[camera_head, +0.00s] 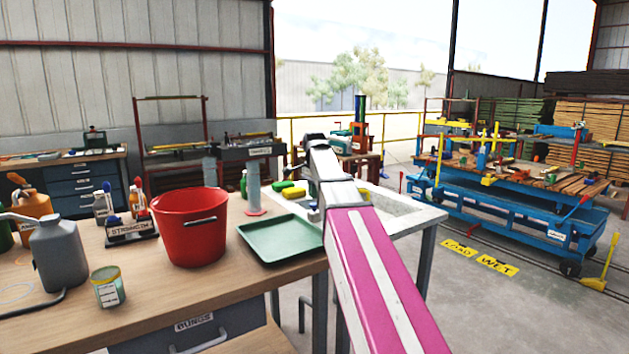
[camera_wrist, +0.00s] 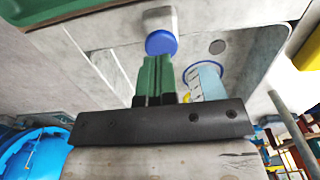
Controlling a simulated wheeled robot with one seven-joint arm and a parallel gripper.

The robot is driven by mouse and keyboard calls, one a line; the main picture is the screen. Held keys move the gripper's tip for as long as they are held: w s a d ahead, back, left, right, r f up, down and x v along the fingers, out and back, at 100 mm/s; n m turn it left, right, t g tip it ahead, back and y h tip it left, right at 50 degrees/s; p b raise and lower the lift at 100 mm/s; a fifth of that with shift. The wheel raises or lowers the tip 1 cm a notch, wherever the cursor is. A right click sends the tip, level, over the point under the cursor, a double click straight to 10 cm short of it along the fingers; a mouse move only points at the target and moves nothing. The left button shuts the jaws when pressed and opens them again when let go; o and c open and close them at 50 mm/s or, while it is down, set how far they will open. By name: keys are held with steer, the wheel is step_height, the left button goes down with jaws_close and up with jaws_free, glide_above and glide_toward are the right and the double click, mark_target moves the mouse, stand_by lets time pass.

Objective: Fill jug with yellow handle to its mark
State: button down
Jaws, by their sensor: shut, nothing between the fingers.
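A pale, see-through measuring vessel (camera_wrist: 208,82) with a marked scale and a blue rim stands in the grey sink (camera_wrist: 118,72) in the wrist view. In the head view, the sink (camera_head: 408,215) is partly behind my arm, which hides the gripper. Yellow and green items (camera_head: 293,192) lie by its left edge.
A green tray (camera_head: 280,238), a red bucket (camera_head: 190,228), a grey can (camera_head: 60,250) and a small tin (camera_head: 108,287) stand on the wooden bench. A grey cylinder (camera_head: 253,185) stands behind the tray. A blue cart (camera_head: 520,220) is at right beyond open floor.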

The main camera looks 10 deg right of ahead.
mark_target(314, 205)
steer(key=shift+f, duration=1.1)
